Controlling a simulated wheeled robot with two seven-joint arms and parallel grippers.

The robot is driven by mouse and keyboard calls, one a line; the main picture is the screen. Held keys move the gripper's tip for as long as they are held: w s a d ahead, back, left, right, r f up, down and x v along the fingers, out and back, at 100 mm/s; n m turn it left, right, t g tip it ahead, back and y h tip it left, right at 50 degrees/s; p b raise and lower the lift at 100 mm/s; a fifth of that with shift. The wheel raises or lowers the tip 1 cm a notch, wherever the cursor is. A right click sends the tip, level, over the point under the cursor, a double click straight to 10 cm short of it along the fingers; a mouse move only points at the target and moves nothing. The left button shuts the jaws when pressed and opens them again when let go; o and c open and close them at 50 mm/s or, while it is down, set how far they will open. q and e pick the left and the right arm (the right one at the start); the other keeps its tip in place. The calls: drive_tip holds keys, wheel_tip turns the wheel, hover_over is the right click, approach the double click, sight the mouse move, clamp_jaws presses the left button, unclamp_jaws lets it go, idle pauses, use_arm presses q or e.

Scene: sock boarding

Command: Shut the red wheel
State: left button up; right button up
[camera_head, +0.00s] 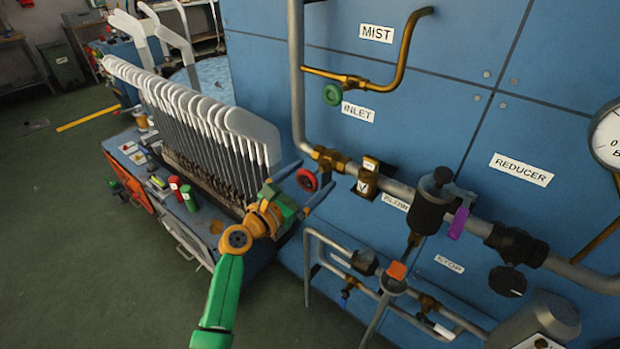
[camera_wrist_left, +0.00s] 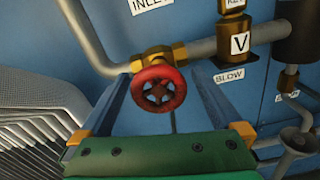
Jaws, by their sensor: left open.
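The red wheel (camera_head: 307,180) is a small spoked handwheel on a brass valve (camera_head: 329,158) in the grey pipe, below the INLET label. In the left wrist view the red wheel (camera_wrist_left: 159,87) faces the camera, between the two blue fingers. My left gripper (camera_head: 305,188) is open, with one finger on each side of the wheel. In the left wrist view the gripper (camera_wrist_left: 160,90) shows a gap between each finger and the rim. Whether the fingertips reach past the wheel is hard to tell. My right gripper is out of view.
A green handwheel (camera_head: 332,94) sits above on a brass pipe. A brass block marked V (camera_head: 367,184) and a dark regulator with a purple lever (camera_head: 458,222) are to the right. A row of white sock boards (camera_head: 200,115) stands close on the left.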

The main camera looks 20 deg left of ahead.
use_arm(q)
drive_tip(key=shift+w+a+f, duration=0.1)
drive_tip(key=c, duration=1.3)
